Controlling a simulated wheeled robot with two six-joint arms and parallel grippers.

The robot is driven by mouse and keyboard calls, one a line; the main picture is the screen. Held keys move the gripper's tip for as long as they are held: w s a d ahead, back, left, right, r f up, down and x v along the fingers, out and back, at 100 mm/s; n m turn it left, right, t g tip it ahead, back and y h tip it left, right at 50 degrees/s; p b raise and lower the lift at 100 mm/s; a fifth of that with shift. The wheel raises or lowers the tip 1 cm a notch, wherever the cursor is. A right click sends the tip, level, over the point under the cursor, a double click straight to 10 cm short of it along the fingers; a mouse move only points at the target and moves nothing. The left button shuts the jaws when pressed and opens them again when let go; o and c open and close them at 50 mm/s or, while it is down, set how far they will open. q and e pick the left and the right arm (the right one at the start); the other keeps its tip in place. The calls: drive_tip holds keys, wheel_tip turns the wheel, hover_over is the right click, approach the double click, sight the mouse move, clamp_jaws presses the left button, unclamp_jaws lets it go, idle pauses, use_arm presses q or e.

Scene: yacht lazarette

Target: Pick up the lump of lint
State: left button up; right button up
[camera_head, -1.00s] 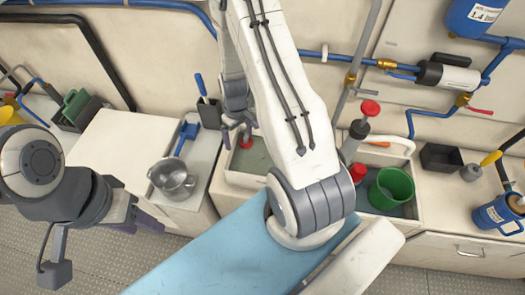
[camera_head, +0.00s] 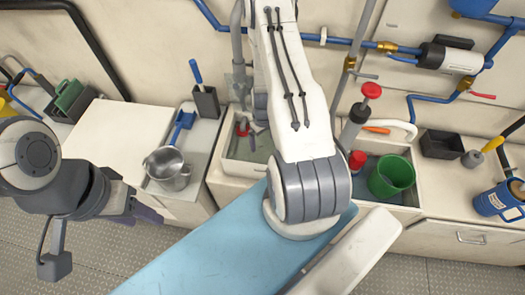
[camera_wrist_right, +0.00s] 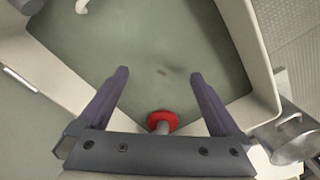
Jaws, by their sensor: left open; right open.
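A small dark, flat-looking speck (camera_wrist_right: 162,72) lies on the grey-green floor of the left sink basin in the right wrist view; it may be the lump of lint, but it is too small to be sure. My right gripper (camera_wrist_right: 159,76) is open and empty above the basin, with the speck between its fingertips in the picture. A red round knob (camera_wrist_right: 162,121) on a pale stem stands just below, between the finger bases. In the head view my right forearm hides part of the basin (camera_head: 240,168). My left gripper (camera_head: 142,208) is open and empty at the left, above the floor.
The basin's pale rim (camera_wrist_right: 262,30) surrounds the right gripper. A metal pot (camera_head: 167,170) stands left of the basin. A blue panel (camera_head: 215,250) lies in front.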

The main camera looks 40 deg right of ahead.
sight(263, 147)
wheel_tip(263, 147, down, 4)
drive_tip(key=b, duration=0.2)
drive_tip(key=shift+w+d+f+b, duration=0.15)
drive_tip(key=shift+f+b, duration=0.1)
drive_tip(key=shift+b, duration=0.15)
drive_tip(key=shift+r, duration=0.1)
drive_tip(key=c, duration=1.4)
